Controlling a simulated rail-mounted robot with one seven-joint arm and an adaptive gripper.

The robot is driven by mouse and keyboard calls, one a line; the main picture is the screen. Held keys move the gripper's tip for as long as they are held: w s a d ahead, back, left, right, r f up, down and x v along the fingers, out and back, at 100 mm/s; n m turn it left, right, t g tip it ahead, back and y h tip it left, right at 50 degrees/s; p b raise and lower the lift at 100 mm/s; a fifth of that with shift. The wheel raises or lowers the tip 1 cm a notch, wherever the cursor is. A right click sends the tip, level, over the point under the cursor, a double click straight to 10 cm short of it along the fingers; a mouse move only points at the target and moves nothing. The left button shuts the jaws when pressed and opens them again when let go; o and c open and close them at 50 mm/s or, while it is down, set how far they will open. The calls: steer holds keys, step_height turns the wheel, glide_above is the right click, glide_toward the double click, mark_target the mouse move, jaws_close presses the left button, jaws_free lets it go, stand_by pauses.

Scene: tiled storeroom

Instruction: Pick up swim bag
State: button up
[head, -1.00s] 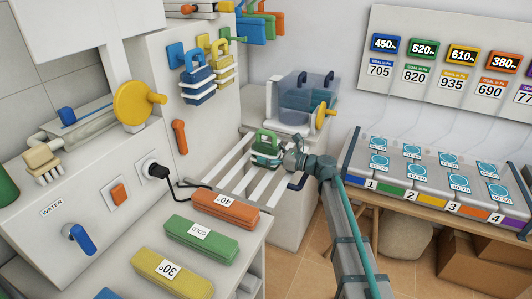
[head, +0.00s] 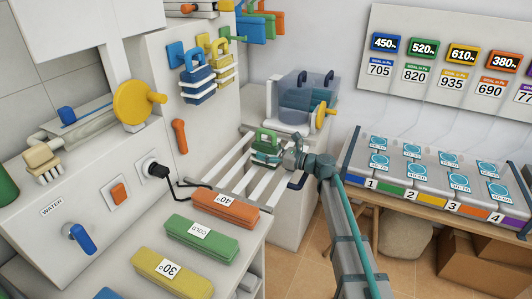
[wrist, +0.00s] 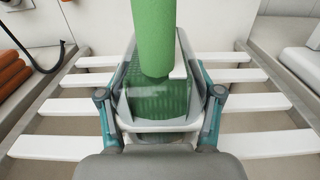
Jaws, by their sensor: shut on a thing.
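The swim bag (head: 265,157) is a small green and white bag with a thick green handle. It is over the white slatted rack in the middle of the head view. In the wrist view the bag (wrist: 155,98) fills the centre, with its green handle rising toward the top edge. My gripper (head: 283,157) reaches it from the right, and in the wrist view its two teal fingers (wrist: 158,85) are shut on the bag's sides. I cannot tell whether the bag's underside touches the slats; it is hidden.
A clear bin (head: 308,92) stands behind the slatted rack (head: 237,183). Orange (head: 225,208), green (head: 202,238) and yellow (head: 172,273) blocks lie in front. Blue (head: 197,85) and yellow (head: 223,72) bags hang on the panel. A sloped display table (head: 395,190) stands right.

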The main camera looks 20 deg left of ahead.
steer(key=shift+r, duration=0.55)
steer(key=s+d+r, duration=0.2)
steer(key=s+r, duration=0.2)
steer(key=r, duration=0.3)
steer(key=shift+d, duration=0.3)
steer(key=s+d+r, duration=0.1)
steer(key=s, duration=0.1)
steer(key=s+d+r, duration=0.2)
steer(key=s, duration=0.1)
steer(key=s+d+r+b, duration=0.1)
steer(key=s+d, duration=0.1)
steer(key=s, duration=0.1)
steer(key=shift+r, duration=0.4)
steer(key=shift+w+a, duration=0.1)
